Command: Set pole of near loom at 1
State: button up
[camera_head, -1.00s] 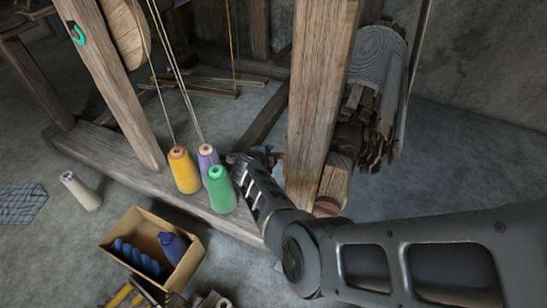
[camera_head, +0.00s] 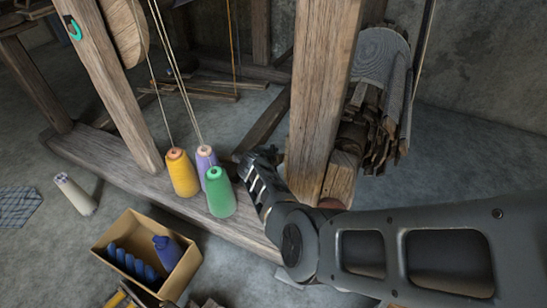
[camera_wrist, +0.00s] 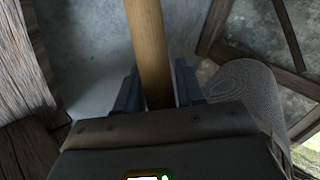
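The near loom's wooden frame fills the middle of the head view, with a thick upright post (camera_head: 322,100). My gripper (camera_head: 258,156) is small and dark beside the left of this post, low down. In the wrist view a round, light-brown wooden pole (camera_wrist: 149,45) runs from the top edge down between the two fingers of my gripper (camera_wrist: 157,85). A finger lies close along each side of the pole. I cannot tell whether they press on it. The pole's lower part is hidden behind the gripper body. I cannot make out the pole or any position marks in the head view.
Yellow (camera_head: 182,174), purple (camera_head: 205,160) and green (camera_head: 220,192) thread cones stand on the base beam left of my gripper. An open cardboard box (camera_head: 185,272) with blue items is on the floor. A grey rolled bundle (camera_head: 380,58) is behind the post.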

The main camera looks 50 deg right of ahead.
grip_shut()
dwell(0.3)
